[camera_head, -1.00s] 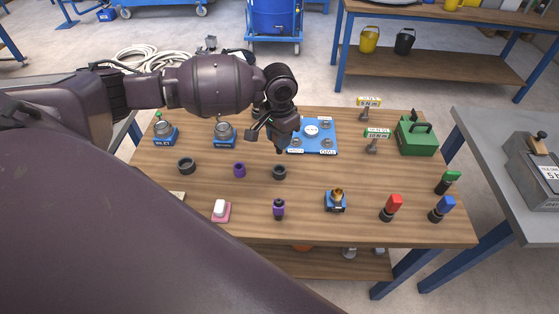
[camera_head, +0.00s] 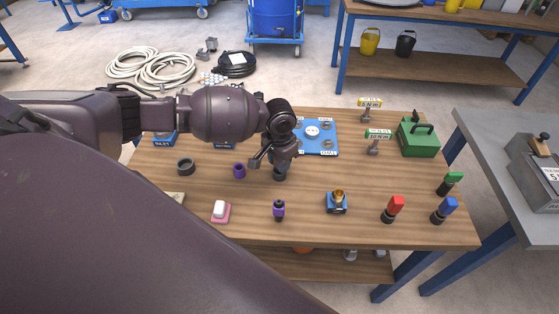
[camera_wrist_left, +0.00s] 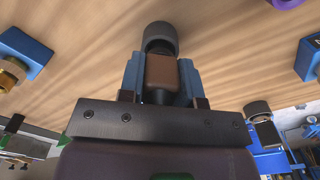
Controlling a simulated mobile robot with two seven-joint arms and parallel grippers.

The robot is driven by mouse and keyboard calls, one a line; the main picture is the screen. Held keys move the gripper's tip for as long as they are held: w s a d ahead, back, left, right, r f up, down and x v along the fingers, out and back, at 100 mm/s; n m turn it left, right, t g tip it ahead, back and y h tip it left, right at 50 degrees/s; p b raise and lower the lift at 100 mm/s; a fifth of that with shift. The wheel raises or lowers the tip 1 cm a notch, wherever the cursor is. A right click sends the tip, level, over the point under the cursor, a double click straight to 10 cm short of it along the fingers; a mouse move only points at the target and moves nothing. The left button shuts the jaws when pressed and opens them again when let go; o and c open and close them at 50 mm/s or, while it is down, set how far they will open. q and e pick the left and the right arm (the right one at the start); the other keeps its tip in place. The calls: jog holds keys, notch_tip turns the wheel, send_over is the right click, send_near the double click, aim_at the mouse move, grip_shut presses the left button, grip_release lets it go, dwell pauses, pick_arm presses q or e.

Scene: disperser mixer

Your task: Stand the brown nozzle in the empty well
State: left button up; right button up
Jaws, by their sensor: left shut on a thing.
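The brown nozzle (camera_wrist_left: 163,74) is between the blue fingers of my left gripper (camera_wrist_left: 160,82), which is shut on it. A dark grey round well (camera_wrist_left: 161,38) is right at the nozzle's end in the left wrist view; how far the nozzle is inside it cannot be told. In the head view my left gripper (camera_head: 281,164) points down over this well (camera_head: 279,176), which it partly hides, and the nozzle cannot be made out there. Another dark grey ring (camera_head: 186,166) stands farther left, with an open top. My right gripper is not in view.
A purple ring (camera_head: 239,170) stands just left of my gripper. A black-and-purple piece (camera_head: 279,209) and a blue block with a brass fitting (camera_head: 337,202) stand in front. A blue plate (camera_head: 318,142) lies behind. The tabletop (camera_head: 300,225) is clear near the front edge.

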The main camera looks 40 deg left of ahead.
pick_arm(q)
jog(key=shift+f, duration=0.1)
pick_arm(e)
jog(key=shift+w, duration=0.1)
pick_arm(q)
jog(key=o, duration=1)
jog(key=shift+o, duration=0.3)
notch_tip(320, 180, up, 11)
jog(key=shift+f+p, duration=0.2)
jog(key=shift+p, duration=0.3)
jog(key=shift+r, duration=0.8)
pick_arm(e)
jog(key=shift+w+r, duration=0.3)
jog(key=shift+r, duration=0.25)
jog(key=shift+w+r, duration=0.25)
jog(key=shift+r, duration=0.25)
